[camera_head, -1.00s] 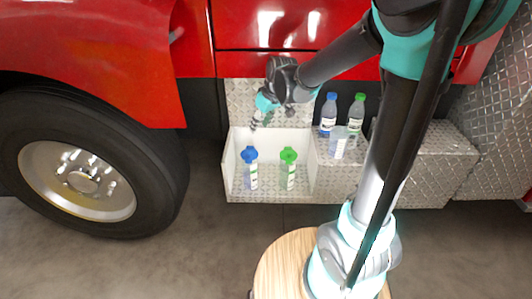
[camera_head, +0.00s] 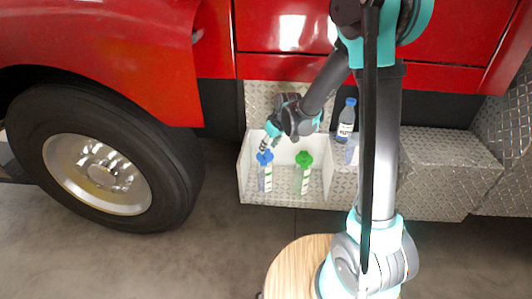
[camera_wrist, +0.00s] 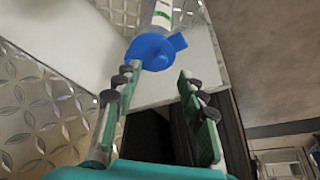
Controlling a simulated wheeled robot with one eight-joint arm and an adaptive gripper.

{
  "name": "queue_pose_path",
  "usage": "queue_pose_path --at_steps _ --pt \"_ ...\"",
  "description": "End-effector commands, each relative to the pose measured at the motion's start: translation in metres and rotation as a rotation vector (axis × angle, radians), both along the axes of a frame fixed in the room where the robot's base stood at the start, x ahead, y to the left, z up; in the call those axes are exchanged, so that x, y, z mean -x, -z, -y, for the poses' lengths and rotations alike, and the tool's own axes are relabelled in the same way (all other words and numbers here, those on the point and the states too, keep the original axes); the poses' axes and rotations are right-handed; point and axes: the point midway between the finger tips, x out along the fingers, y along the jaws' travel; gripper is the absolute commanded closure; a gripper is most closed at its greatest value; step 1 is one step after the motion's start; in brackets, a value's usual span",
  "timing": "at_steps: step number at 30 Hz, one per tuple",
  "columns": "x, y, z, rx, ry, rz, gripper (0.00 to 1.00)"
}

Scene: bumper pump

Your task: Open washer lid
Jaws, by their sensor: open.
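A blue lid (camera_head: 265,158) sits on the left of two slim clear containers in the low metal box. In the wrist view the same blue lid (camera_wrist: 152,50), with a side tab, caps a clear body (camera_wrist: 163,14) with a white-and-green label. A green lid (camera_head: 303,159) caps the other container to its right. My gripper (camera_head: 265,144) is just above the blue lid. In the wrist view my gripper (camera_wrist: 157,74) is open and empty, with the blue lid just beyond and between its fingertips. I cannot tell whether they touch it.
The white-walled box (camera_head: 243,185) surrounds both containers. A blue-capped bottle (camera_head: 345,122) stands on the diamond-plate step (camera_head: 450,165) to the right. A large tire (camera_head: 178,165) is at left, and red truck panels (camera_head: 290,65) rise behind. Open floor lies in front.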

Motion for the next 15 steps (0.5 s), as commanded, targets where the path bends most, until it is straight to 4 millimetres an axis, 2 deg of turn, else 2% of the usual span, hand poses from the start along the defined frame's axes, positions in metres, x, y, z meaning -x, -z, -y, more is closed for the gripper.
queue_pose_path --at_steps 6,15 --pt "-0.009 0.027 -0.008 0.000 0.001 0.000 0.59" --pt "-0.014 0.045 -0.013 0.000 0.001 0.000 0.59"
